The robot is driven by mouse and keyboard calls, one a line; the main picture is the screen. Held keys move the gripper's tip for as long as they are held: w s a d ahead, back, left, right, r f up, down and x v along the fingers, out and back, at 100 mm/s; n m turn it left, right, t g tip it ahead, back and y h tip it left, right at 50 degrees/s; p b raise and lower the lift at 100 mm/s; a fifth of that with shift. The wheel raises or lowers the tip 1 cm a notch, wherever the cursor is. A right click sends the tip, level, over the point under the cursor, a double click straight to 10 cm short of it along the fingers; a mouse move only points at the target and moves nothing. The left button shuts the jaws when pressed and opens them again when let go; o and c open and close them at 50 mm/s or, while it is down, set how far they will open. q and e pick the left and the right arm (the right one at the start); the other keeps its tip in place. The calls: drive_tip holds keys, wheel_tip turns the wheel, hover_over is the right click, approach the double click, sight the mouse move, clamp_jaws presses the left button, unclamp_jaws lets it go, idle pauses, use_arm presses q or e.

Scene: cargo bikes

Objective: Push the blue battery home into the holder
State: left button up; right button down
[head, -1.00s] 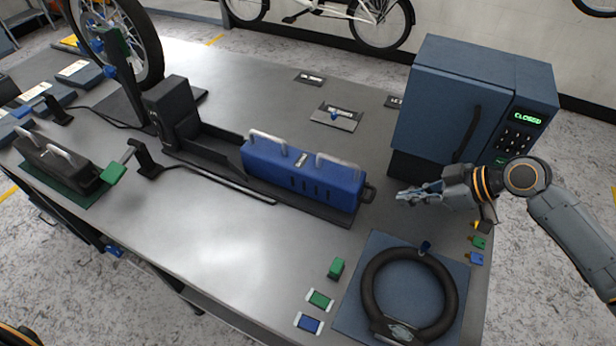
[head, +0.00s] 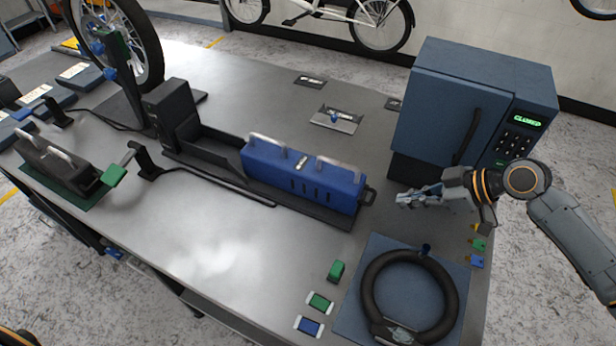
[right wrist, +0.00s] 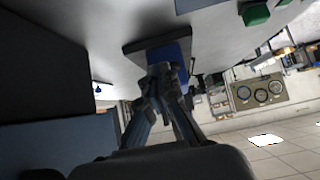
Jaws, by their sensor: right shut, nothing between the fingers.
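The blue battery (head: 303,179) lies in the black holder (head: 215,148), toward its right end, with two pale handles on top. An empty stretch of the holder's channel shows between the battery's left end and the upright black block (head: 178,115) at the holder's left end. My right gripper (head: 404,198) is shut and empty, just right of the battery's right end, with a small gap between them. In the right wrist view, the shut fingers (right wrist: 160,75) point at the blue battery end (right wrist: 172,52). My left gripper is not in view.
A blue cabinet (head: 432,110) marked CLOSED stands just behind my right gripper. A black ring on a blue mat (head: 350,300) lies in front of it. A black battery on a green mat (head: 75,200) is at the left. The front middle of the table is clear.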

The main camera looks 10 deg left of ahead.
sight(348, 180)
drive_tip(key=shift+a, duration=0.15)
